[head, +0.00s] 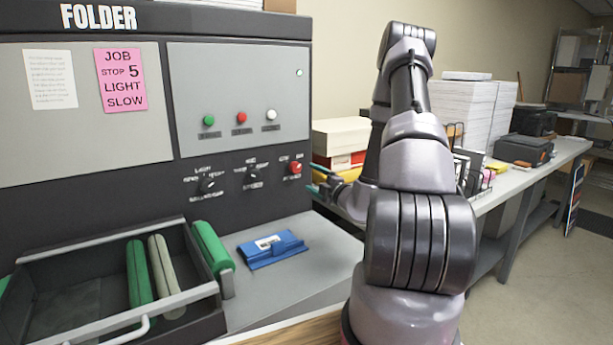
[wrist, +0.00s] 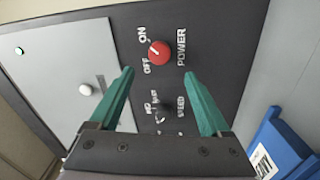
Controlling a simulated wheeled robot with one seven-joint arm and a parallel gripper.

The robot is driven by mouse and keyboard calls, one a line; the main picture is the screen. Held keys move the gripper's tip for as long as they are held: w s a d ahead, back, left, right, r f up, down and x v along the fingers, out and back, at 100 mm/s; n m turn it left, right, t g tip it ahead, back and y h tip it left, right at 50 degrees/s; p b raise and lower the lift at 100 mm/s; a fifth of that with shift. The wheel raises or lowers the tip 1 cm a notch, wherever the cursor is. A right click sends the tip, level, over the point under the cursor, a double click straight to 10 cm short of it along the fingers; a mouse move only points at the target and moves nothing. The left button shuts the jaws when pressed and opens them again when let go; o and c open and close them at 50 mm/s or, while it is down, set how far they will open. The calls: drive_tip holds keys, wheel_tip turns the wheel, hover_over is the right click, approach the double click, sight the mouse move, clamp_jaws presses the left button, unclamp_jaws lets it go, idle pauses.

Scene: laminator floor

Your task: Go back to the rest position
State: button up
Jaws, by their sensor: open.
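My gripper (head: 322,183) is in front of the right side of the folder machine's panel, near the red power knob (head: 295,168). In the wrist view its two green fingers (wrist: 162,97) are apart with nothing between them. The red power knob (wrist: 159,52) shows just beyond the fingertips, between the ON, OFF and POWER labels, apart from the fingers as far as I can see. My arm rises on the right of the head view and partly hides the table behind it.
The folder (head: 120,180) has two black dials and several buttons. A tray (head: 190,297) with green and grey rollers and a blue block (head: 272,249) sit below the panel. Paper stacks (head: 463,108) and a printer (head: 523,149) stand on the side table.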

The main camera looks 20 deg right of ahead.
drive_tip(key=shift+s, duration=0.35)
